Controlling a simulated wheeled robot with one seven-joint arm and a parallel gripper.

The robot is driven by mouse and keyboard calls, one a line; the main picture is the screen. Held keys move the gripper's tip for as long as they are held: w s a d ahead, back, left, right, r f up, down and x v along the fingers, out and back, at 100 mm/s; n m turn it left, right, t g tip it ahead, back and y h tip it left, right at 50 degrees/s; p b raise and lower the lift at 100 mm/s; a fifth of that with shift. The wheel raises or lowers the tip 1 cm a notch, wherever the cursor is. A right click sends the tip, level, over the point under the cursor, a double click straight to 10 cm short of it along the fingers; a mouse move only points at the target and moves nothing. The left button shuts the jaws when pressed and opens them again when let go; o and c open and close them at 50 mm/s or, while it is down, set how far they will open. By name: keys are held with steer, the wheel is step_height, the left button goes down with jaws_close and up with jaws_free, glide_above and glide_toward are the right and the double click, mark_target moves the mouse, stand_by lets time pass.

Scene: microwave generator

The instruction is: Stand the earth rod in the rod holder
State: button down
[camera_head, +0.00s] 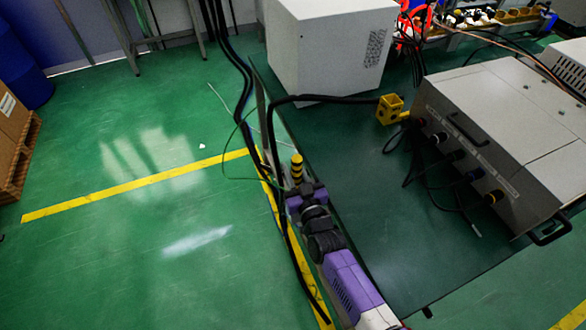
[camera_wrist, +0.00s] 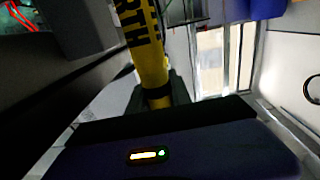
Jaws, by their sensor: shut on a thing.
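The earth rod is yellow with black bands and lettering. In the head view its banded top (camera_head: 297,167) stands up from my gripper (camera_head: 300,187) at the left edge of the dark green table. In the wrist view the rod (camera_wrist: 146,45) runs down from the top edge between my dark fingers (camera_wrist: 156,97), which are shut on it. Its lower part is hidden in the head view. The yellow rod holder (camera_head: 390,108), a small open-topped block, sits on the table, apart from the rod, up and to the right.
A large grey generator box (camera_head: 510,130) with leads and sockets stands on the table at right. A white cabinet (camera_head: 328,50) stands at the back. A thick black cable (camera_head: 330,98) runs near the holder. The middle of the table (camera_head: 350,170) is clear.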

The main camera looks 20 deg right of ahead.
mark_target(298, 183)
steer(key=shift+f+b, duration=0.45)
steer(key=shift+b, duration=0.05)
steer(key=c, duration=1.1)
jaws_free()
steer(key=shift+s+a, duration=0.15)
steer(key=shift+s, duration=3.75)
